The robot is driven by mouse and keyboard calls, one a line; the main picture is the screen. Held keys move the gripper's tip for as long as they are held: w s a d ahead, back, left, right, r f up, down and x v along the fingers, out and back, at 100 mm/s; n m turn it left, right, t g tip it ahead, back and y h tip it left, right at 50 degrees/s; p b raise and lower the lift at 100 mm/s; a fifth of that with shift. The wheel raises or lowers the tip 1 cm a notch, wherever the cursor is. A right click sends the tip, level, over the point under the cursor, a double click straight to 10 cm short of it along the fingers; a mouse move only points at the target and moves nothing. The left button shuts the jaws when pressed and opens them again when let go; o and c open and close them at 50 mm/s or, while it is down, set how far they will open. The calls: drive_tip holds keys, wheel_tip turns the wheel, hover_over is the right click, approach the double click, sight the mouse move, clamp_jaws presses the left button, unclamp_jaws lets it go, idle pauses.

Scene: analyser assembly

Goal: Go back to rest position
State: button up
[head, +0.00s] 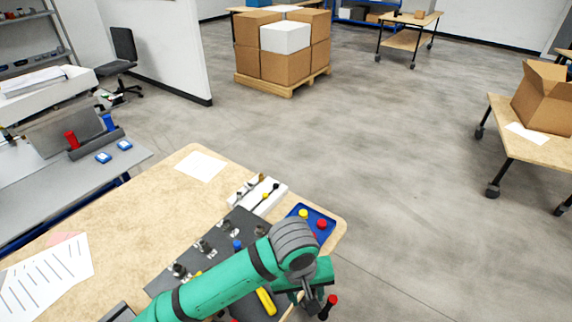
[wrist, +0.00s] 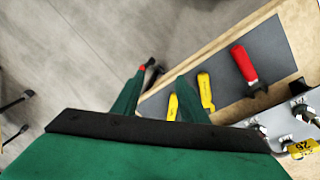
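My green arm reaches over the near wooden table in the head view, with my gripper (head: 312,298) by the table's front right edge, partly hidden by the wrist. In the wrist view, two green fingers of my gripper (wrist: 161,77) stand apart with a visible gap. A small red and black item (wrist: 148,67) shows at the left fingertip; I cannot tell whether it touches. A red-handled item (head: 328,307) also shows beside my gripper in the head view. Two yellow-handled tools (wrist: 205,91) and a red-handled tool (wrist: 244,64) lie on a dark mat (wrist: 273,40).
The wooden table (head: 130,215) holds a dark plate with metal fittings (head: 205,246), a white block (head: 266,204), a blue tray (head: 325,237) and papers (head: 201,166). A grey bench (head: 60,190) stands left. Open floor (head: 410,210) lies right, before another table with a carton (head: 545,103).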

drive_tip(key=w+d+r+m+t+h, duration=0.1)
drive_tip(key=w+d+r+h, duration=0.15)
drive_tip(key=d, duration=0.45)
drive_tip(key=w+d+r+t+h, duration=0.1)
drive_tip(key=d+r+h, duration=0.25)
drive_tip(key=d, duration=0.45)
drive_tip(key=w+d+r+n+t+h, duration=0.3)
drive_tip(key=w+d+r+t+h, duration=0.1)
drive_tip(key=d+r+t+h, duration=0.35)
drive_tip(key=s+a+f+n+t+y, duration=0.3)
drive_tip(key=a+f+y, duration=0.2)
drive_tip(key=a+f, duration=0.15)
drive_tip(key=s+a+f+n+t+y, duration=0.3)
drive_tip(key=a+f+t+y, duration=0.1)
drive_tip(key=a+f+y, duration=0.25)
drive_tip(key=s+a+f+m+y, duration=0.1)
drive_tip(key=s+a+f+m, duration=0.1)
drive_tip(key=s, duration=0.6)
drive_tip(key=s+a+f+m+g+y, duration=0.1)
drive_tip(key=s+a+f+m, duration=0.1)
drive_tip(key=s+a+m, duration=0.2)
drive_tip(key=s+a+f+m+g+y, duration=0.1)
drive_tip(key=s+a+f+m, duration=0.1)
drive_tip(key=s+a, duration=0.6)
drive_tip(key=s+m, duration=0.1)
drive_tip(key=s, duration=0.3)
drive_tip(key=shift+s+a+f+y, duration=0.2)
drive_tip(key=shift+a+f+y, duration=0.05)
drive_tip(key=shift+f+y, duration=0.1)
